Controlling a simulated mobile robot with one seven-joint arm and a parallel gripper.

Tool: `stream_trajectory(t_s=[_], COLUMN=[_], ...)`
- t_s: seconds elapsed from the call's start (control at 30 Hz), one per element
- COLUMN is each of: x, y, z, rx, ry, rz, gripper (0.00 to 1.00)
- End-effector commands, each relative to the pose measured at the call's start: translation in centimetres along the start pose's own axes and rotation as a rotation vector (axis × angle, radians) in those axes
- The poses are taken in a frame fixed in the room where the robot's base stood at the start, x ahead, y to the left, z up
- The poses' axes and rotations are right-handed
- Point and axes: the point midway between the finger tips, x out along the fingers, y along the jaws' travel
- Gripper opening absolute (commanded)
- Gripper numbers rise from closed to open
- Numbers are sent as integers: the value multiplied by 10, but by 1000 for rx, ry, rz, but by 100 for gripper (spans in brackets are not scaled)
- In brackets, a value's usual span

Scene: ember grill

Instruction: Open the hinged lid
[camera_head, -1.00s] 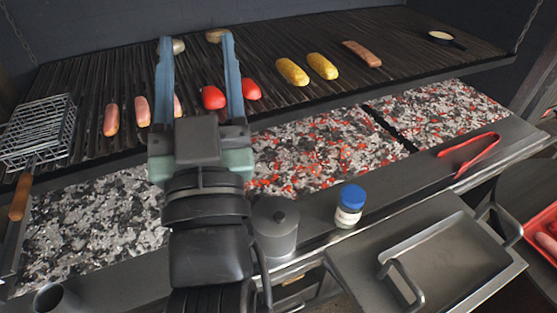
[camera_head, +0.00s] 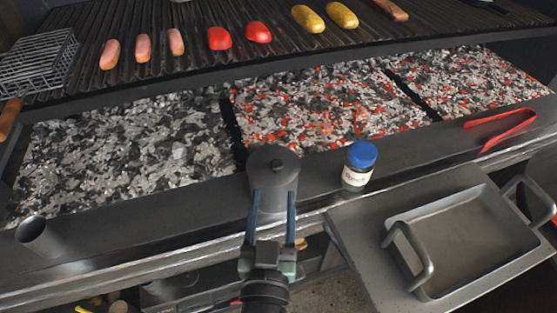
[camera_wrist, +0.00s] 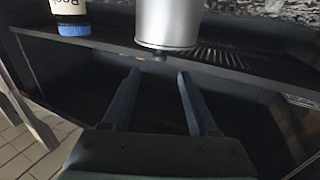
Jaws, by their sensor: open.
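A grey cylindrical canister (camera_head: 283,184) stands on the dark front ledge of the grill. Its round lid (camera_head: 270,158) is down on it, with a small dark knob on top; I cannot make out a hinge. In the wrist view, which looks upside down, the canister (camera_wrist: 168,22) hangs from the top edge with its knob at the lower end. My gripper (camera_head: 270,208) is open and empty on the near side of the canister. In the wrist view my gripper (camera_wrist: 159,76) has its fingertips apart, just short of the knob, with nothing between them.
A blue-capped jar (camera_head: 357,177) stands just right of the canister. A metal tray (camera_head: 470,282) with handles lies at the lower right. Red tongs (camera_head: 500,130) lie on the ledge. Glowing coals (camera_head: 330,110) and the grate with food lie behind. An open cup (camera_head: 40,236) stands at left.

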Motion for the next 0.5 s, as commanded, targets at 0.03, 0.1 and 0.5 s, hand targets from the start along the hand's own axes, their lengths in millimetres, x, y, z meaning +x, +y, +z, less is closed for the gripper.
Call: stream_trajectory(t_s=[0.03,0.1,0.5], x=[10,22,80], y=[0,0,0], z=[-4,-4,-2], rx=[0,0,0], ry=[2,2,2], rz=[-1,-1,0], gripper=[59,59,59])
